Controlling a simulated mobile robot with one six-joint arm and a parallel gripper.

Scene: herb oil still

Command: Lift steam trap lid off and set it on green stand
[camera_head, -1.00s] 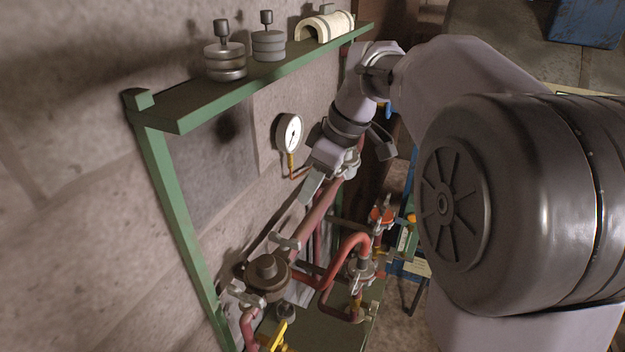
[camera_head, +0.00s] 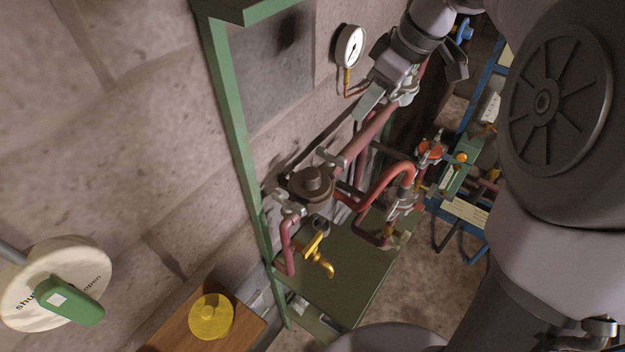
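A dark round steam trap with a knobbed lid (camera_head: 312,180) sits on the pipework left of centre. The lid looks seated on the body. The green stand is a frame with an upright post (camera_head: 232,120) and a low green plate (camera_head: 345,292) below the pipes. I cannot tell whether this is the green stand of the task. My gripper (camera_head: 385,100) is above and to the right of the lid, well apart from it, near the upper end of a sloping red pipe. One pale finger shows clearly; the other is not clear. I see nothing held.
A pressure gauge (camera_head: 350,46) is on the wall left of my gripper. Red pipes (camera_head: 385,180) and a yellow tap (camera_head: 318,255) crowd around the trap. A yellow knobbed disc (camera_head: 210,316) lies on a wooden surface (camera_head: 172,322). A shut/open dial (camera_head: 55,285) is at lower left.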

